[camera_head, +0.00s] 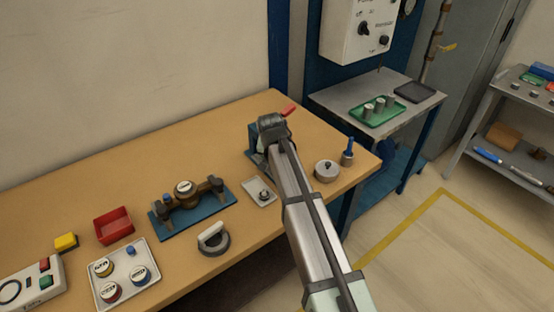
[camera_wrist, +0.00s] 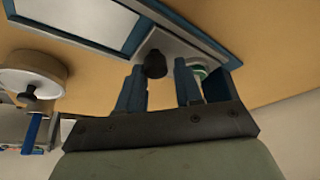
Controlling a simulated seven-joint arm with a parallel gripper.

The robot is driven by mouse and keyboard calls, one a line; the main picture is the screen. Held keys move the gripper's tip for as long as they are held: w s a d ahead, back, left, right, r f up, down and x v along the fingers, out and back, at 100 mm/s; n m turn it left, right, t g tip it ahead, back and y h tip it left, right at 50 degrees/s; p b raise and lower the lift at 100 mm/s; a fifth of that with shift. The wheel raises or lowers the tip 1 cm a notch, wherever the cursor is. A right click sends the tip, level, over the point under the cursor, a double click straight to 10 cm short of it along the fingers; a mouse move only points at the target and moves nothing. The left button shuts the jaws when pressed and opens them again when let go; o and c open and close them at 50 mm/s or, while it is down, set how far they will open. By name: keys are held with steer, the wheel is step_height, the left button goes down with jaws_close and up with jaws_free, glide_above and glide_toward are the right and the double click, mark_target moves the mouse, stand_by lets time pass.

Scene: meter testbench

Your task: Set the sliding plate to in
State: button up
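The sliding plate (camera_wrist: 178,45) is a grey metal strip with a dark knob (camera_wrist: 155,64), set in a blue-edged frame (camera_wrist: 205,28) in the wrist view. My gripper (camera_wrist: 160,88) is open, with its two blue fingers on either side of the knob. A gap shows between the knob and the right finger; whether the left finger touches it I cannot tell. In the head view my arm hides the plate and fingers; only a blue edge (camera_head: 257,159) of the fixture shows beside my wrist.
A round grey weight (camera_head: 326,171) and a blue-handled tool (camera_head: 348,152) stand right of my arm. A small tray (camera_head: 251,197) lies left of it.

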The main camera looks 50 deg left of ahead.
steer(key=o, duration=0.3)
steer(key=shift+o, duration=0.2)
steer(key=v, duration=1.3)
steer(key=shift+r, duration=0.35)
steer(key=shift+d, duration=0.2)
